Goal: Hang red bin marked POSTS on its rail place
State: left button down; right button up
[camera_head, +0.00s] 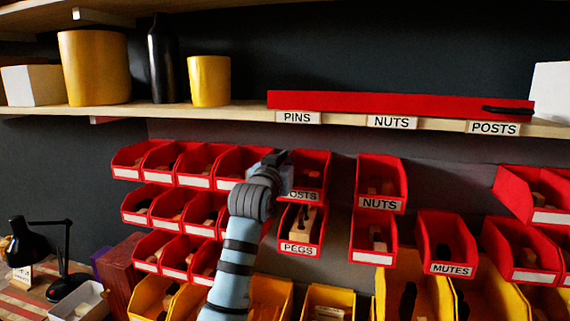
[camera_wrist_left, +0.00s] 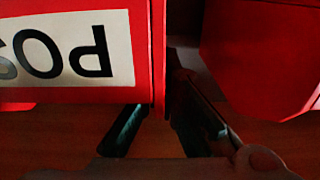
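The red bin marked POSTS (camera_head: 313,168) is in the upper row of bins, below the shelf label PINS, with its label partly hidden by my left gripper. My left gripper (camera_head: 281,163) is at the left side of this bin. In the left wrist view the POSTS bin (camera_wrist_left: 140,97) fills the upper left, its label upside down. My left gripper's fingers (camera_wrist_left: 158,112) lie on either side of the bin's side edge; whether they press on it is unclear. The shelf label POSTS (camera_head: 494,128) is at the far right, with empty grey wall below it.
The red NUTS bin (camera_head: 381,182) hangs to the right, and the PEGS bin (camera_head: 300,228) is just below. The MUTES bin (camera_head: 449,240) is lower right. Several red bins crowd the left. The wooden shelf (camera_head: 180,112) runs above; yellow bins (camera_head: 328,300) stand below.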

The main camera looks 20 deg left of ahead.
pick_arm(q)
jog(key=shift+r, duration=0.15)
jog(key=shift+r, duration=0.3)
jog(key=shift+r, duration=0.45)
jog(key=shift+s+f, duration=0.1)
jog(key=shift+f, duration=0.05)
dwell(0.5)
jog(key=shift+s, duration=0.15)
jog(key=shift+s, duration=0.45)
jog(key=shift+s, duration=0.75)
jog(key=s, duration=1.7)
dwell(0.4)
jog(key=shift+d, duration=0.1)
